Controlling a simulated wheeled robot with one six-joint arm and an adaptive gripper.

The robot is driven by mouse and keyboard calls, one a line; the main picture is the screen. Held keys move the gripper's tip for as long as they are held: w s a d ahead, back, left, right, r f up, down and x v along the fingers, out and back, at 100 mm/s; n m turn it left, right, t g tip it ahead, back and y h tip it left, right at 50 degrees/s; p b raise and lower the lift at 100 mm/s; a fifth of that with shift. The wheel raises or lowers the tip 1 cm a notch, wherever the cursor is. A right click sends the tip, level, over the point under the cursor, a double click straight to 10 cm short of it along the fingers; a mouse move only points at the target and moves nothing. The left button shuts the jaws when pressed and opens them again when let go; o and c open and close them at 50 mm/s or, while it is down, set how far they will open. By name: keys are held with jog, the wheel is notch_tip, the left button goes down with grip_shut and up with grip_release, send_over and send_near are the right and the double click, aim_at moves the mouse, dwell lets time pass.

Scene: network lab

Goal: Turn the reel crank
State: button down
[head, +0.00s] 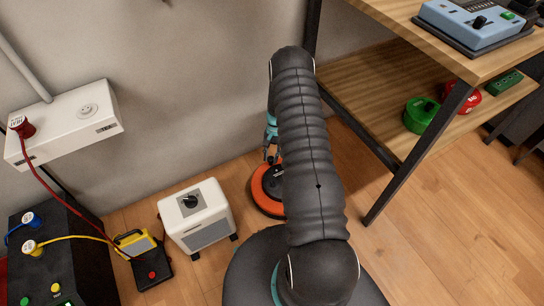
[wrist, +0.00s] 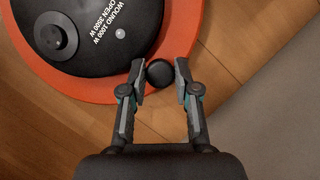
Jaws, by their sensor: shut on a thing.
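The cable reel lies on the wood floor by the wall, an orange disc (head: 262,197) partly hidden behind my arm in the head view. In the wrist view its orange rim (wrist: 202,20) surrounds a black hub (wrist: 105,30) with white lettering and a raised round cap. A black round crank knob (wrist: 159,73) sits at the rim's edge. My gripper (wrist: 160,72) has one finger on each side of this knob and is shut on it. In the head view my gripper (head: 271,155) is small and partly hidden, just above the reel.
A white heater-like box (head: 197,215) with a black knob stands left of the reel. A wooden shelf (head: 365,95) with dark legs stands at the right, holding a green reel (head: 420,115) and a red one (head: 467,99). A wall box (head: 75,125) hangs at the left.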

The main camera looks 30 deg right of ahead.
aim_at(263, 172)
jog(key=a+n+b, duration=0.1)
jog(key=a+n+h+b, duration=0.1)
jog(key=a+n, duration=0.1)
jog(key=shift+s+a+f+g, duration=0.2)
jog(key=shift+a+g, duration=0.1)
jog(key=shift+s+a+r+n, duration=0.2)
jog(key=shift+a+n, duration=0.15)
jog(key=shift+n, duration=0.35)
jog(key=c, duration=0.9)
grip_release()
jog(key=shift+v, duration=3.7)
jog(key=shift+w+a, duration=0.1)
jog(key=shift+w, duration=0.05)
